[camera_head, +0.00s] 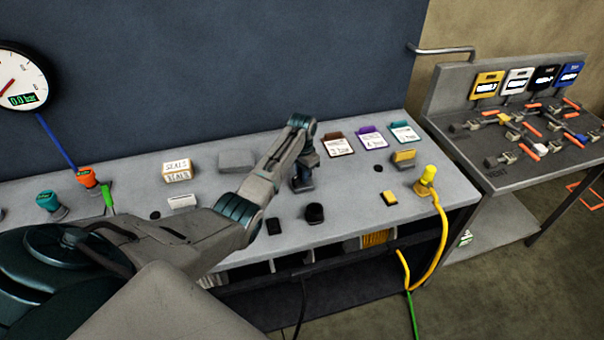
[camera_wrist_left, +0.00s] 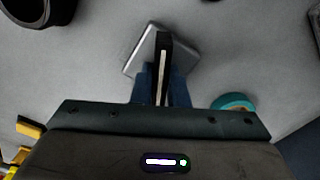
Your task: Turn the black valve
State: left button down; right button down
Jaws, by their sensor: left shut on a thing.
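My left arm reaches across the grey bench, and its gripper (camera_head: 303,174) points down at the bench top, left of the label cards. In the left wrist view the two blue fingers of the gripper (camera_wrist_left: 163,88) are closed on a narrow black handle with a white line, which I take to be the black valve (camera_wrist_left: 163,52). A pale grey square base (camera_wrist_left: 138,52) lies under the handle, tilted relative to the fingers. The fingers hide the handle's lower part. In the head view the gripper covers most of the valve. My right gripper is not in view.
A yellow plug with hose (camera_head: 428,176) is at the right end. A side table (camera_head: 505,165) holds several orange-handled fittings.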

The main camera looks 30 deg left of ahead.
pick_arm(q)
jog(key=m, duration=0.5)
jog(key=shift+r, duration=0.1)
jog(key=shift+w+m, duration=0.1)
jog(key=shift+m, duration=0.2)
dwell(0.4)
jog(key=c, duration=1.4)
grip_release()
jog(key=shift+c, duration=0.2)
notch_tip(320, 180, up, 10)
jog(key=b, duration=0.3)
jog(key=shift+f+b, duration=0.25)
jog(key=shift+b, duration=0.05)
jog(key=shift+r, duration=0.65)
